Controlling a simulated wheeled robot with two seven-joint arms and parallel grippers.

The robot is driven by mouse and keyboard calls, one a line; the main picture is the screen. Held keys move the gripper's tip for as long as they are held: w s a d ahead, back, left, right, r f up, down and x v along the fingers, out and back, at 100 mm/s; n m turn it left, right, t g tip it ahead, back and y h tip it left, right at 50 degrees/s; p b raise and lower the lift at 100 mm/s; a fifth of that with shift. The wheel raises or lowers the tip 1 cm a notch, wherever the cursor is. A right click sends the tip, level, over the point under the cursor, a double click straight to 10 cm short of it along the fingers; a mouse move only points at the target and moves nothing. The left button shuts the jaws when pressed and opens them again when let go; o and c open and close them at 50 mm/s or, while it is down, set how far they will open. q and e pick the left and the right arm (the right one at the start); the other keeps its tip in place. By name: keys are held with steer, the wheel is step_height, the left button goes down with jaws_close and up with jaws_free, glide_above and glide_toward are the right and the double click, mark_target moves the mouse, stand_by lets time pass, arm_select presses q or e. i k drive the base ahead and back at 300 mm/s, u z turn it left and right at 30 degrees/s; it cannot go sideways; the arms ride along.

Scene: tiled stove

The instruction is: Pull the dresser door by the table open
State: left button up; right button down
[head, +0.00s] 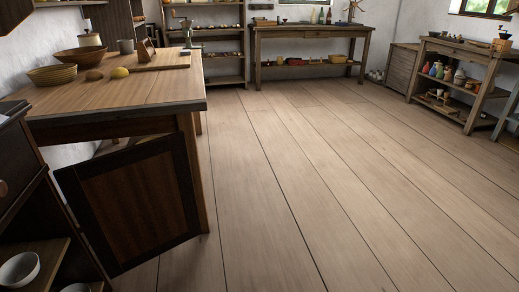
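The dresser (12,155) stands at the left edge in the head view, dark brown and partly cut off by the frame. A dark-framed door (140,205) with a brown wooden panel stands swung out from the dresser's right side, beside the table. The dresser's lower inside shows, with a shelf and a white bowl (18,270) on it. The wooden table (125,88) stands just behind the door, and the door hides part of its legs. Neither of my grippers is in view.
The plank floor (320,180) to the right is wide and clear. Workbenches (310,35) and shelves line the far walls.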

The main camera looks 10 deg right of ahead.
mark_target(134, 205)
steer(key=z, duration=0.4)
steer(key=i, duration=2.2)
steer(key=u, duration=1.6)
